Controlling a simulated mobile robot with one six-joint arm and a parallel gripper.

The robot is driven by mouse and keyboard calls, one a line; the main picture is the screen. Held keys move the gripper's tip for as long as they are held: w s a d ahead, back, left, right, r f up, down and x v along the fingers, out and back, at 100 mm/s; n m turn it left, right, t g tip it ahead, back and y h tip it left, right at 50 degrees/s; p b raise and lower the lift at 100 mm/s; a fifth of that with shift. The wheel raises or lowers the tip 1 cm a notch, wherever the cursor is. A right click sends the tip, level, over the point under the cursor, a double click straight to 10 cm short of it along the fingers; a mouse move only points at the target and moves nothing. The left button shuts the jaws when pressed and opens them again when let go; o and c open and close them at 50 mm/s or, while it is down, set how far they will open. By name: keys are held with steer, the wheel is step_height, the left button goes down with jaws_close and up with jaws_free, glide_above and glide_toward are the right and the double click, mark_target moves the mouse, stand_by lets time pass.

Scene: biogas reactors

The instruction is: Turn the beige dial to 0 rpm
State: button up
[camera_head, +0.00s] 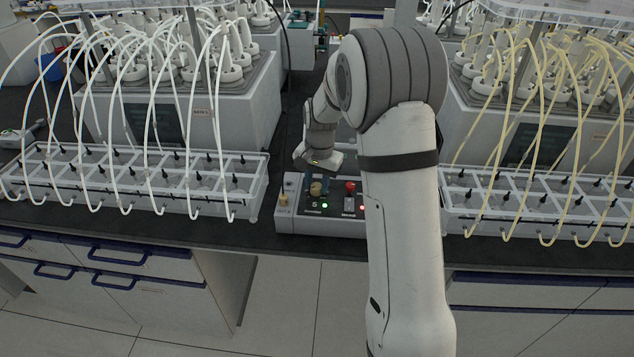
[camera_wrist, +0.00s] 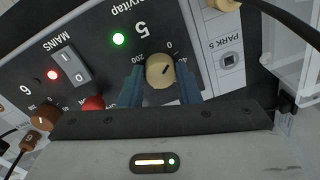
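The beige dial (camera_wrist: 160,70) sits on the dark control panel below the number 5, with scale marks 0 and 200 around its upper side. A short dark mark on its face slants toward the upper right, roughly toward the 0. My gripper (camera_wrist: 161,78) has its two blue fingers on either side of the dial, close against its edges.
A lit green lamp (camera_wrist: 119,38), a red button (camera_wrist: 93,103), a mains switch (camera_wrist: 71,65) and a brown knob (camera_wrist: 42,118) share the panel. Tube racks stand left (camera_head: 130,185) and right (camera_head: 540,215) of the control box (camera_head: 290,222).

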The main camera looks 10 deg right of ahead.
mark_target(319, 186)
steer(key=c, duration=0.4)
steer(key=shift+n, duration=0.8)
steer(key=o, duration=1)
steer(key=shift+d+r+b, duration=0.2)
steer(key=shift+r+b, duration=0.35)
steer(key=shift+r, duration=3.35)
steer(key=shift+s, duration=0.1)
